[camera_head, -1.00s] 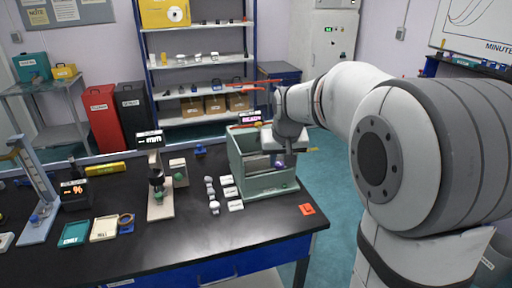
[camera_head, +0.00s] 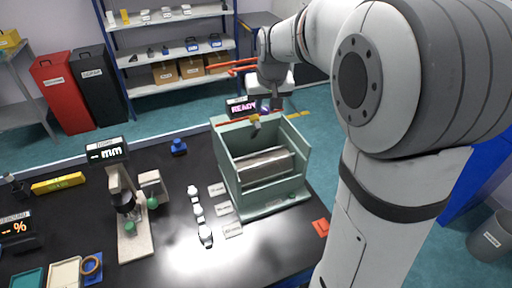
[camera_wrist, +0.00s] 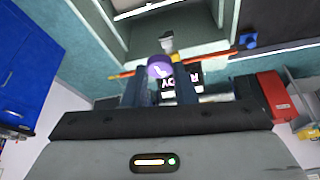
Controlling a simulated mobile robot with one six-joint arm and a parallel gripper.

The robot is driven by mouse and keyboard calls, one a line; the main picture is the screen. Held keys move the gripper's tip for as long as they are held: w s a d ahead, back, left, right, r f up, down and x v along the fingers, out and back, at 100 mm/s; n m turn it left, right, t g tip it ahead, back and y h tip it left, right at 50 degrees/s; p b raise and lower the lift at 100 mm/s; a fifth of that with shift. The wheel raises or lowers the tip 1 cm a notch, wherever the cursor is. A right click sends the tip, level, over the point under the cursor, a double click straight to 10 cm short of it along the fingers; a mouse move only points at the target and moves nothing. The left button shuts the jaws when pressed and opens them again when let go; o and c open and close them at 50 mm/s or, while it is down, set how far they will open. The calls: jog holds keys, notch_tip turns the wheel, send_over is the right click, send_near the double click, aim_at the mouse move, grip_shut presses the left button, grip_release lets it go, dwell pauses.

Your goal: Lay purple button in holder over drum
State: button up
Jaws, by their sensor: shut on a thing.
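The purple button (camera_wrist: 160,67) is between the fingertips of my gripper (camera_wrist: 160,76) in the wrist view. My gripper is shut on it. In the head view the purple button (camera_head: 265,106) shows small below my gripper (camera_head: 271,103), by the back edge of the pale green machine (camera_head: 224,170). The metal drum (camera_head: 265,164) lies across inside that machine. The holder (camera_head: 254,121), grey with a yellow part, is on a red arm above the drum's back side. In the wrist view the holder (camera_wrist: 167,44) is just beyond the button, apparently apart from it.
A lit READY display (camera_head: 241,107) stands behind the machine. White pieces (camera_head: 199,212) and labels (camera_head: 223,209) lie left of the machine. A gauge stand (camera_head: 131,210) is farther left. An orange tag (camera_head: 321,227) lies near the table's right edge.

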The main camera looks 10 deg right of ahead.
aim_at(262, 157)
notch_tip(262, 157, down, 18)
jog(key=shift+s+a+r+p, duration=0.1)
jog(key=shift+a+r+p, duration=0.05)
jog(key=shift+p, duration=0.95)
jog(key=shift+f, duration=0.25)
jog(key=o, duration=0.9)
jog(key=shift+r, duration=0.1)
jog(key=shift+o, duration=0.2)
